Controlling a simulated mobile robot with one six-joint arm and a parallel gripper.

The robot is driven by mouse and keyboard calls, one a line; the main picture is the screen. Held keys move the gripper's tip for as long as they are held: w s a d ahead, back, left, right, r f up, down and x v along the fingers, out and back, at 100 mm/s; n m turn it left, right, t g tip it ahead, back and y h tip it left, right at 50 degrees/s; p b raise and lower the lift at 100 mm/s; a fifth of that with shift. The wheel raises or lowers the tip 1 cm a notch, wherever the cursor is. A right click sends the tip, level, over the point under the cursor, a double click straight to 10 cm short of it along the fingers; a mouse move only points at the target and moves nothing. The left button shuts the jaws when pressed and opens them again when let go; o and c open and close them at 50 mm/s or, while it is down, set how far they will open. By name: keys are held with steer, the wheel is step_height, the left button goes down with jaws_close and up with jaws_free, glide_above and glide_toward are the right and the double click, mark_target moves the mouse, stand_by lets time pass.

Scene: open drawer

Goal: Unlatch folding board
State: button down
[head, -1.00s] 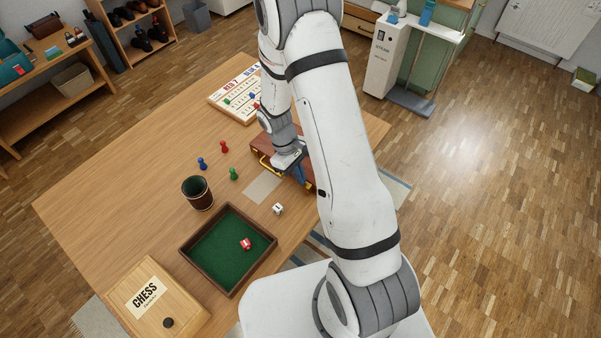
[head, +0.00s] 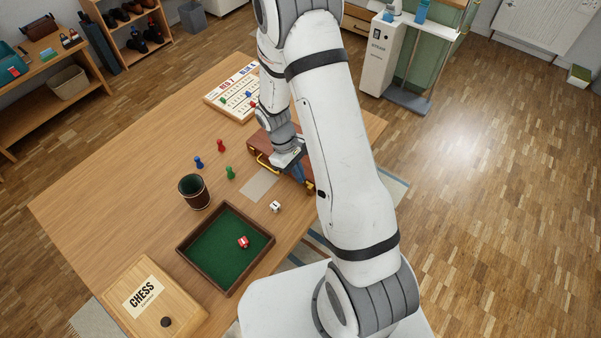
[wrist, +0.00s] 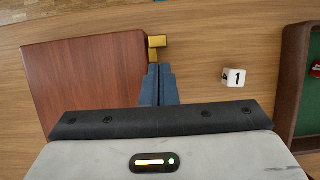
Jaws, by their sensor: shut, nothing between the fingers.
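The folding board (head: 262,143) is a closed red-brown wooden case lying on the table, partly hidden behind my arm in the head view. A brass handle shows on its near side. In the wrist view the board (wrist: 85,70) fills the left side. A brass latch (wrist: 157,41) sits at its right edge, close to the fingertips. My gripper (wrist: 158,68) has its blue-grey fingers shut together with nothing between them, beside the board's edge and just below the latch in the picture. I cannot tell whether the fingers touch it. The gripper (head: 299,178) also shows in the head view.
A white die (head: 276,206) and a green-lined dice tray (head: 186,252) with a red die lie nearby. A dice cup (head: 194,192), several pawns, a chess box (head: 185,307) and a score board (head: 213,99) stand around. The table's left part is clear.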

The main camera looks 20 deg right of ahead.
steer(key=w+a, duration=0.1)
steer(key=w+a+r, duration=0.1)
steer(key=w, duration=0.1)
steer(key=b+v, duration=0.1)
steer(key=v, duration=0.7)
steer(key=shift+s+r, duration=0.2)
steer(key=shift+r, duration=0.25)
steer(key=s+d+r+m+t+y, duration=0.2)
steer(key=s+r+m+t, duration=0.4)
steer(key=s+r, duration=1.3)
steer(key=shift+d+m+t+y, duration=0.3)
steer(key=shift+d+m, duration=0.35)
steer(key=shift+m, duration=0.05)
steer(key=c, duration=2.1)
jaws_free()
steer(key=shift+w+r, duration=0.1)
steer(key=shift+r, duration=0.05)
